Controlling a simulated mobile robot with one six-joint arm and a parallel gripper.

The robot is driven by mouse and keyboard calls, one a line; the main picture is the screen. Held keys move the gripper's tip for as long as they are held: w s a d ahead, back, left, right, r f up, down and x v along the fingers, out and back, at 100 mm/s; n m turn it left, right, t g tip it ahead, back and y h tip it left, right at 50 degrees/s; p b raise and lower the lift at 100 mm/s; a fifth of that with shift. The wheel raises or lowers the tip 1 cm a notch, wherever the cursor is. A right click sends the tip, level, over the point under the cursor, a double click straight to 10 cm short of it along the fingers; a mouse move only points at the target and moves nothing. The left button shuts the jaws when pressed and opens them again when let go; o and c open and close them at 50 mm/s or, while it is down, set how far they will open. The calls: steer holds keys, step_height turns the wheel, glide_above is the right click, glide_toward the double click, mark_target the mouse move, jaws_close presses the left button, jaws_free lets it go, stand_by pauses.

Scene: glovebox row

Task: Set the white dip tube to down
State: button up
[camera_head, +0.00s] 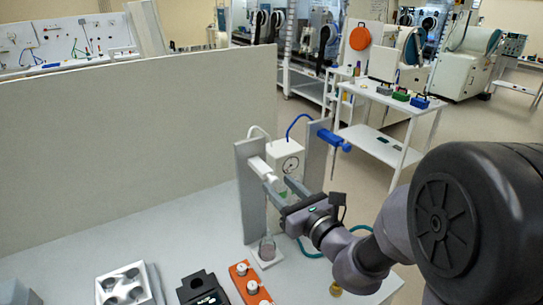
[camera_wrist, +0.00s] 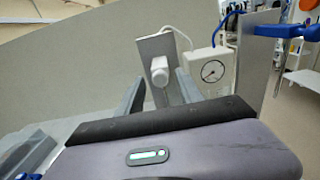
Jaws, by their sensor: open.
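The white dip tube (camera_head: 262,168) is a white block mounted on a grey upright post at the bench. Below its front end stands a small flask (camera_head: 267,247) on a white base. My gripper (camera_head: 278,186) is open and reaches toward the white block from the front right. In the wrist view, the block's round white end (camera_wrist: 159,71) shows between the two spread grey fingers (camera_wrist: 157,90), with no clear contact. The thin lower part of the tube is partly hidden by a finger, so its exact height cannot be told.
A blue dip tube holder (camera_head: 334,140) sits on a second post to the right. A white box with a dial gauge (camera_head: 290,160) stands between the posts.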

mark_target(268, 172)
steer(key=p+x, duration=0.1)
steer(key=x, duration=0.5)
jaws_close()
stand_by(1.3)
